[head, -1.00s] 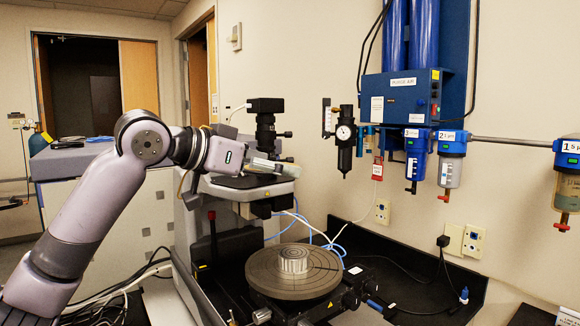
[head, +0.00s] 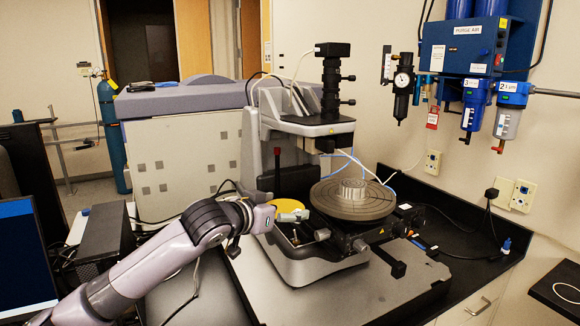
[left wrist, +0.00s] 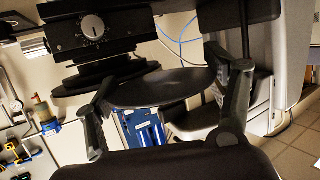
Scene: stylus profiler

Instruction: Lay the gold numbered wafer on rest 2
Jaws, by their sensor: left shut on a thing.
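The gold wafer (head: 289,206) is a round yellow disc in the head view, at the fingers of my left gripper (head: 276,212), at the left front of the stylus profiler (head: 310,264). In the left wrist view a thin disc (left wrist: 165,88), dark in shadow, spans the gap between the two fingers of my left gripper (left wrist: 162,95). The gripper is shut on it. No number is readable on the face. I cannot make out a rest marked 2. My right gripper is out of view.
The profiler's round stage (head: 330,200) carries a small metal cylinder (head: 351,190), below the optical head (head: 308,126). A dark pad with a white ring (head: 566,293) lies at the right edge. A monitor (head: 27,255) stands at the left. The grey front surface (head: 375,296) looks mostly clear.

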